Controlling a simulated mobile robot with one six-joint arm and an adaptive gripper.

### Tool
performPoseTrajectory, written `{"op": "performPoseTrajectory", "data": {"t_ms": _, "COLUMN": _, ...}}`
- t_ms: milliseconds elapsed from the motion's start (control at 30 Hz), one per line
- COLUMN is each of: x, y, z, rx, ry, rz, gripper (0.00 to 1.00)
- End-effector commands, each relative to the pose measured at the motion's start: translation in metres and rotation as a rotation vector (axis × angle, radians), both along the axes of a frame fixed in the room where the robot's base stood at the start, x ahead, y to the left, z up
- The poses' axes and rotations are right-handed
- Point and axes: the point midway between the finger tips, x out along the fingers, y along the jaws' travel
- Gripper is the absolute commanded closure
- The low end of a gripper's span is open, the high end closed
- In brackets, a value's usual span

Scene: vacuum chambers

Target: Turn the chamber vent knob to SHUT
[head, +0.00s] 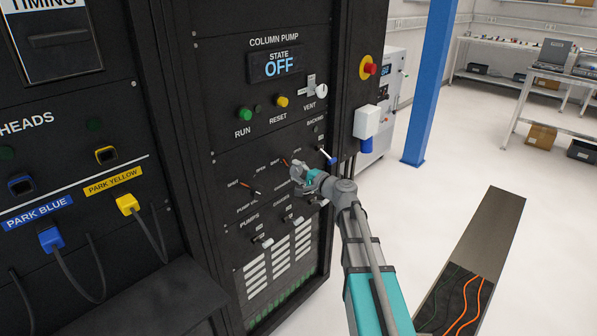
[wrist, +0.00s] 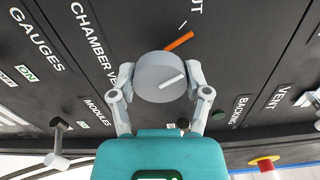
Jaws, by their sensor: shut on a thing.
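The chamber vent knob (wrist: 158,77) is a round grey knob on the dark panel, with a white line on its face pointing right and slightly up in the wrist view. An orange bar (wrist: 179,41) lies just above its rim, near a small white tick and a cut-off label ending in "UT". A partly covered "CHAMBER VE" label (wrist: 93,48) is at its left. My gripper (wrist: 160,76) is shut on the knob, one finger at each side. In the head view my gripper (head: 299,173) is against the panel and largely hides the knob.
A white vent knob (head: 321,91) and a backing lever (head: 327,155) are above right of my gripper. A blue post (head: 430,80) and an open floor trench (head: 470,265) are at the right.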

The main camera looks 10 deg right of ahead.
Motion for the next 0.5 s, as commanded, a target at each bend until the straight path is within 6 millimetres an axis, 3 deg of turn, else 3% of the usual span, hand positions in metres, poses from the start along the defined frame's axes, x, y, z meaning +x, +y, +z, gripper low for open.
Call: {"op": "performPoseTrajectory", "data": {"t_ms": 500, "x": 0.0031, "y": -0.0008, "z": 0.0009, "rx": -0.223, "ry": -0.166, "rz": -0.005, "gripper": 0.85}}
